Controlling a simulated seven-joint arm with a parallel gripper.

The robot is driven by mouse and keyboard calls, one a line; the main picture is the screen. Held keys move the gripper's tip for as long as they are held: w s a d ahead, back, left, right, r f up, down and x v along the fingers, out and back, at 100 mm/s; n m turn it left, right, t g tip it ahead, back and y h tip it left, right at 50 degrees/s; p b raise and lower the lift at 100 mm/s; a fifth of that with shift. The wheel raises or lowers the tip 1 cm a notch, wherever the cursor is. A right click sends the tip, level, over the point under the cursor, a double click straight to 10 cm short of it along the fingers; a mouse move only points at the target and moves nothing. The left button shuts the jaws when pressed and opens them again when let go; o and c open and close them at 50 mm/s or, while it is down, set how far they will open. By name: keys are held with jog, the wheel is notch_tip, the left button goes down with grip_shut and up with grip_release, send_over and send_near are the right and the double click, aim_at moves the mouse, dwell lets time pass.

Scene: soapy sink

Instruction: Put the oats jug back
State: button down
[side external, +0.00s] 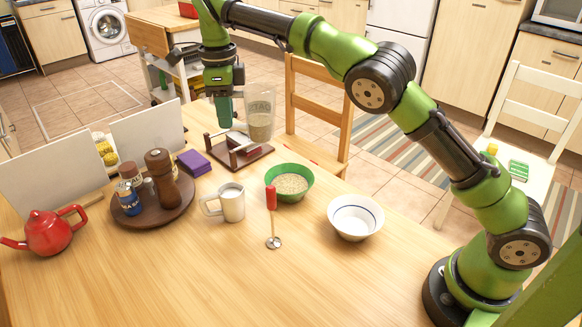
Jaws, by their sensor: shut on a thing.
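The oats jug (260,117) is a clear container with faint lettering on its side and pale oats in its lower part. It is upright near the far edge of the wooden table. My gripper (223,122) points down at the jug's left side and is shut on it, seemingly at the handle, which the fingers hide. The jug's base is just behind a brown wooden tray (262,158) with low posts and red and white items in it. I cannot tell whether the jug touches the table or hangs above it. A green bowl (302,196) of oats stands nearer.
A white bowl (356,232), a mug (233,207) and a red-handled spoon (272,205) are on the table (200,285). A round brown stand (160,215) holds a mill and cans. A purple box (194,162), white panels (50,180) and a red teapot (48,235) are left. The front is clear.

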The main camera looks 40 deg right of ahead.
jog(key=s+a+f+n, duration=0.1)
jog(key=s+a+n, duration=0.2)
jog(key=s, duration=0.7)
jog(key=s+a+n, duration=0.2)
jog(key=s+a, duration=0.1)
jog(key=s, duration=0.6)
jog(key=s+a+f+n, duration=0.1)
jog(key=s+a+n, duration=0.25)
jog(key=s, duration=0.65)
jog(key=shift+s+f, duration=0.15)
jog(key=shift+f, duration=4.15)
jog(key=shift+s+f, duration=0.1)
jog(key=shift+f, duration=4.15)
jog(key=shift+f, duration=0.1)
jog(key=c, duration=1.4)
grip_release()
jog(key=shift+f, duration=0.1)
jog(key=o, duration=0.4)
